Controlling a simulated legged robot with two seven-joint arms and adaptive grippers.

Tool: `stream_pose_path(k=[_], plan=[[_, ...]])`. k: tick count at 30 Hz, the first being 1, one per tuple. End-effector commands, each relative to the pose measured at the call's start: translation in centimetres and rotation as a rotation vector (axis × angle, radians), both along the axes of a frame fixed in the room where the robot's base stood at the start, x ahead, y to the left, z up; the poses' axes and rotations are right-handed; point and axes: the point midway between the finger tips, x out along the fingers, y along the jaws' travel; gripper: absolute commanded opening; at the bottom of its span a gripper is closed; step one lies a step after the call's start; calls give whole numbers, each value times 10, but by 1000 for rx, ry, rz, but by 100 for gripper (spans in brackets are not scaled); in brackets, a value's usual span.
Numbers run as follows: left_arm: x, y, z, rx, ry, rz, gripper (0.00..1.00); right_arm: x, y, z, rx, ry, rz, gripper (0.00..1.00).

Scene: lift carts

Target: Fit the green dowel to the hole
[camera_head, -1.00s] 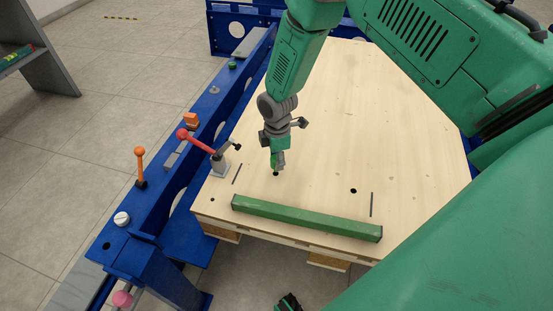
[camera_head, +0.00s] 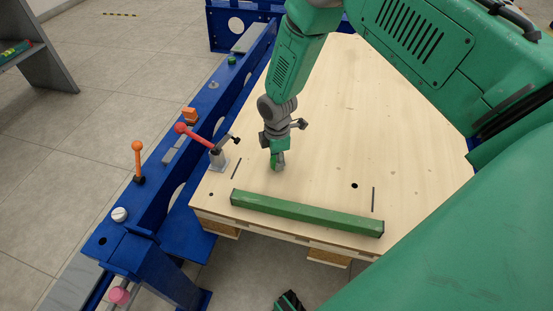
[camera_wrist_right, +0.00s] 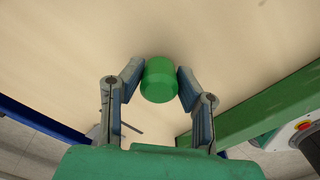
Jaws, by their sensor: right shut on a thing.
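The green dowel (camera_wrist_right: 159,80) is a short round peg held between the two fingertips of my right gripper (camera_wrist_right: 159,75) in the right wrist view. In the head view my right gripper (camera_head: 277,158) points down at the pale wooden board (camera_head: 330,120), low over its near left part. The dowel's lower end is close to the board there, and I cannot tell whether it is inside a hole. No hole shows beneath it, as the gripper and dowel cover that spot. Another dark hole (camera_head: 354,185) is open to the right. My left gripper is not clearly in view.
A long green bar (camera_head: 305,213) lies along the board's near edge. A red-handled clamp (camera_head: 218,158) stands left of my right gripper. A blue frame rail (camera_head: 165,180) with an orange lever (camera_head: 138,160) runs along the left. The board's far middle is clear.

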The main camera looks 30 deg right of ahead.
Motion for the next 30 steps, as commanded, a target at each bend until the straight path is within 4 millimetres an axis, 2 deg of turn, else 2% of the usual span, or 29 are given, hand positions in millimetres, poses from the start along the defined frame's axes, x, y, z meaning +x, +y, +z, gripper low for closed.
stream_pose_path(k=[11, 12, 14, 24, 26, 30], plan=[[0, 0, -8, 0, 0, 0, 40, 0, 0, -13, 0, 0, 0, 0], [0, 0, -7, 0, 0, 0, 40, 0, 0, -12, 0, 0, 0, 32], [0, 0, -7, 0, 0, 0, 40, 0, 0, -12, 0, 0, 0, 53], [-1, 0, -6, 0, -3, 0, 40, 0, 0, -10, 0, 0, 0, 53], [-2, 0, -6, 0, -3, 0, 40, 1, 0, -6, 1, -1, 0, 53], [-2, 0, -6, 0, -3, 0, 40, 1, 0, 15, 1, -3, -1, 53]])
